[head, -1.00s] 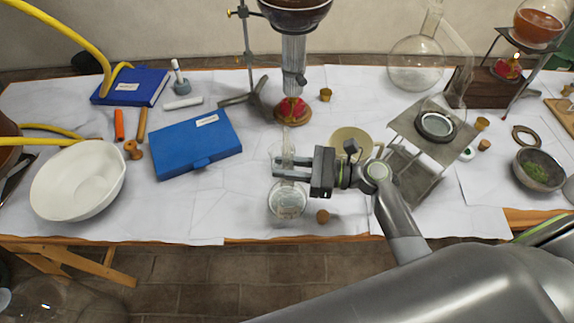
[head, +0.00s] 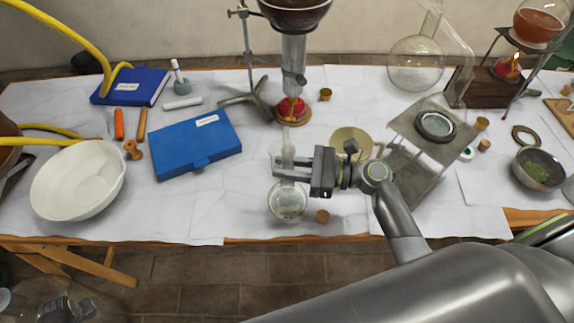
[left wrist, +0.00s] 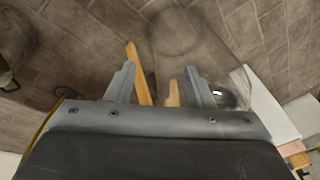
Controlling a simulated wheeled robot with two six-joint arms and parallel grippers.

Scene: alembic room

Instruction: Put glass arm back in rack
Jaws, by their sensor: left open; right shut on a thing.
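My right gripper (head: 287,168) is shut on the upright neck of a clear glass flask (head: 287,203). The flask's round bottom is at the table's front edge; I cannot tell whether it touches the cloth. A slanting clear glass arm (head: 460,52) shows beside a large round glass flask (head: 415,65) at the back right. A dark wooden block (head: 482,90), possibly the rack, stands right of it. My left gripper (left wrist: 160,85) is open and empty, over the floor in the left wrist view; part of it shows at the head view's lower left (head: 67,308).
A grey metal stand (head: 412,125) is right of the right gripper. A small cork (head: 322,216) lies beside the held flask. A blue case (head: 197,145) and white bowl (head: 78,180) are to the left. A large glass vessel (left wrist: 185,45) is under the left gripper.

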